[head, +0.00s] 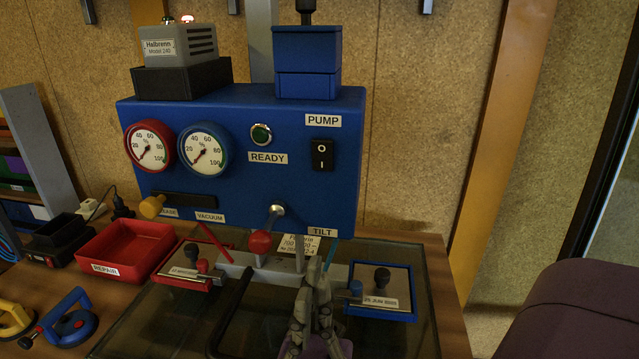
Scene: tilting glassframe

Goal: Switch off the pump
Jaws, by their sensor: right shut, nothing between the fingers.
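The pump switch (322,155) is a black rocker marked O above and I below, under the PUMP label (323,121) on the right of the blue control box (225,110). I cannot tell which half is pressed in. My right gripper (316,268) points up from the bottom of the head view, with its fingers shut and empty. In the picture it is below the switch and the TILT label, apart from the switch. My left gripper is not in view.
A red-knobbed lever (261,242) sticks out of the box front, left of my gripper. Two gauges (203,149) and a green READY lamp (261,134) are on the panel. A red REPAIR tray (125,250) stands left. A blue-edged plate (380,291) lies right.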

